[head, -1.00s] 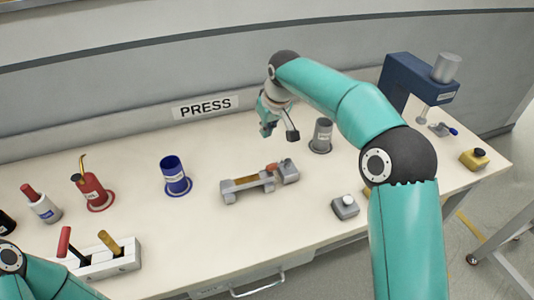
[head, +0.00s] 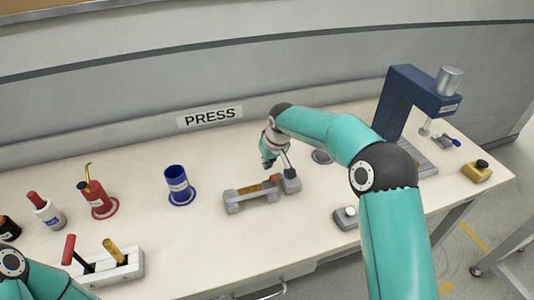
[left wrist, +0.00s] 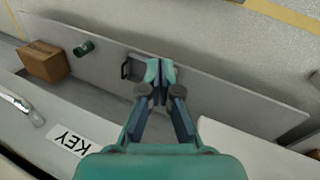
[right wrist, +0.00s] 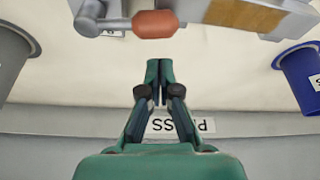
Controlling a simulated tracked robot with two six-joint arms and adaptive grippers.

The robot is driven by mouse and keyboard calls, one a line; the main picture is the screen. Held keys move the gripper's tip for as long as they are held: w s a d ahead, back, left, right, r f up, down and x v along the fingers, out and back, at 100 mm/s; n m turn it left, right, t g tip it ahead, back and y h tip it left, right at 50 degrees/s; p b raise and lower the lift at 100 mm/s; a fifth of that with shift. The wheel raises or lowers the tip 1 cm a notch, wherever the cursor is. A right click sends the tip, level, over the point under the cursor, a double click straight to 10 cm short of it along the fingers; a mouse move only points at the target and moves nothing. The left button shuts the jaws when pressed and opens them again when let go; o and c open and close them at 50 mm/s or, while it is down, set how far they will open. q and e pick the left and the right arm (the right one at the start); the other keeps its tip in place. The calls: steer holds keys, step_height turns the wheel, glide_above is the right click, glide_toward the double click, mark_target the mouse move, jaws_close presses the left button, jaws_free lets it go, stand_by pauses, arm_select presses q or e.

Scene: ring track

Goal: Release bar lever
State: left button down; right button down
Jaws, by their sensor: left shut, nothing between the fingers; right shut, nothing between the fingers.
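A grey clamp fixture (head: 238,203) holds a wood-coloured bar (head: 258,189) and stands mid-table. An orange-red lever handle (right wrist: 155,23) shows at its right end in the right wrist view. My right gripper (head: 268,163) is shut and empty, just behind the fixture's right end. In the right wrist view its fingertips (right wrist: 159,68) are close together, with a gap in the picture between them and the handle. Part of the fixture's right end is hidden by the gripper in the head view. My left gripper (left wrist: 160,75) is shut and empty, away from the fixture.
A blue cup (head: 177,186) stands left of the fixture, and a grey cup (right wrist: 14,60) stands close by its lever end. A button box (head: 345,217) sits in front on the right. A blue press (head: 405,100) stands at the back right.

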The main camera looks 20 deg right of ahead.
steer(key=shift+s+d, duration=0.1)
steer(key=shift+s, duration=0.45)
steer(key=shift+s+d+f, duration=0.1)
steer(key=shift+s+f, duration=0.1)
steer(key=shift+s, duration=0.3)
steer(key=shift+d, duration=0.15)
steer(key=shift+s, duration=0.1)
